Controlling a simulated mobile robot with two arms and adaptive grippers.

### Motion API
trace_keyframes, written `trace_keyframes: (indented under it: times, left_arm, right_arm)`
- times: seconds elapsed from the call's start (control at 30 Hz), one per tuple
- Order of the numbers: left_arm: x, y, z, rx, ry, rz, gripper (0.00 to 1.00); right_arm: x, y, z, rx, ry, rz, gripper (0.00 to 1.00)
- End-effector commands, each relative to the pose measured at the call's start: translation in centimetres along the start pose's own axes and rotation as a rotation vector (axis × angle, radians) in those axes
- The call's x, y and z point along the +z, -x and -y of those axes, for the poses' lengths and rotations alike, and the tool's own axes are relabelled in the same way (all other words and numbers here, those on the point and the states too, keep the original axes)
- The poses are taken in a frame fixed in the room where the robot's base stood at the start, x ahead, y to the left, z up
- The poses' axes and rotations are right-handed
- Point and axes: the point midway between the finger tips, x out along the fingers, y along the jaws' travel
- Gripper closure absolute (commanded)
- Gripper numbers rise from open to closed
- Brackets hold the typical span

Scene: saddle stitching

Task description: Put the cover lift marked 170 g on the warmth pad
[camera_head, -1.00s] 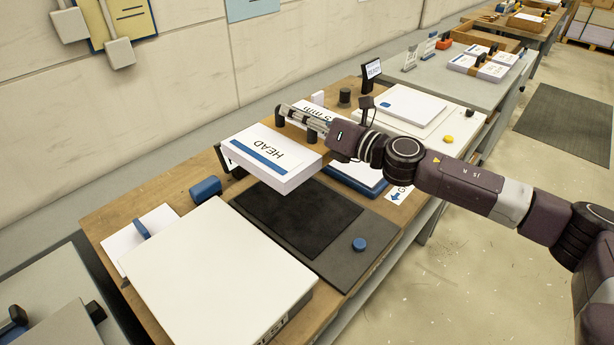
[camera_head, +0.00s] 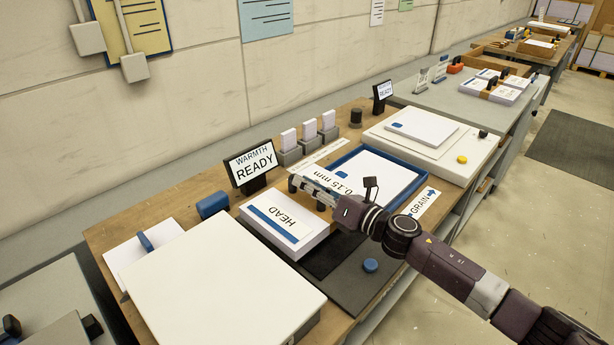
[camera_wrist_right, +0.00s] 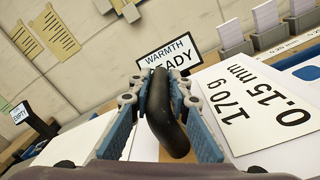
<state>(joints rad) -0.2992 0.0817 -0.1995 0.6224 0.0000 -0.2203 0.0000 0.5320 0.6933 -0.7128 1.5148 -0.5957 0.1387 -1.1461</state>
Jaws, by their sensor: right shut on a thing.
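The cover lift (camera_head: 268,232) is a thick white stack with a blue HEAD band. In the right wrist view its top (camera_wrist_right: 262,112) reads 170 g and 0.15 mm. My right gripper (camera_head: 312,190) is shut on the lift's black handle (camera_wrist_right: 166,115). The lift is low and level over the dark warmth pad (camera_head: 328,258), covering much of it. I cannot tell whether it touches the pad. A display (camera_head: 250,164) behind it reads WARMTH READY. My left gripper is not in view.
A large white block (camera_head: 220,285) stands close in front of the lift. A blue-rimmed tray (camera_head: 415,187) of white sheets lies beyond my gripper. Several small card holders (camera_head: 309,143) stand behind. A blue knob (camera_head: 371,265) sits on the grey base at the right.

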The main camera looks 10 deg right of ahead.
Motion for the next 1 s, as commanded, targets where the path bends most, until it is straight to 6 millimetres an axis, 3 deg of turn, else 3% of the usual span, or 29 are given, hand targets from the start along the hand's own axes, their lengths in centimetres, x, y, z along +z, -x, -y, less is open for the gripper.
trace_keyframes:
  times: [0.07,0.33,0.63,0.67,0.8,1.0]
  left_arm:
    - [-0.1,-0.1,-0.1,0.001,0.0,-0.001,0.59]
    - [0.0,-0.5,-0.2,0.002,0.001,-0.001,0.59]
    - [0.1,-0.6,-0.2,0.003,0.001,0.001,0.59]
    - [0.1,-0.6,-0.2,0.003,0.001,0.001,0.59]
    - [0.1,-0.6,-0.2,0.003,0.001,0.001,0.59]
    - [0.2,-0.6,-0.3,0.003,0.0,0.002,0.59]
  right_arm:
    - [0.1,-0.1,0.0,0.005,-0.002,0.008,1.0]
    - [-2.7,-0.1,1.7,0.005,-0.003,0.009,1.0]
    - [-3.1,-0.1,2.0,0.006,-0.001,0.008,1.0]
    - [-3.8,0.1,2.3,-0.002,-0.003,-0.001,0.81]
    - [-3.8,0.1,2.3,-0.002,-0.003,-0.001,0.65]
    - [-3.7,0.1,2.3,-0.002,-0.002,0.0,0.65]
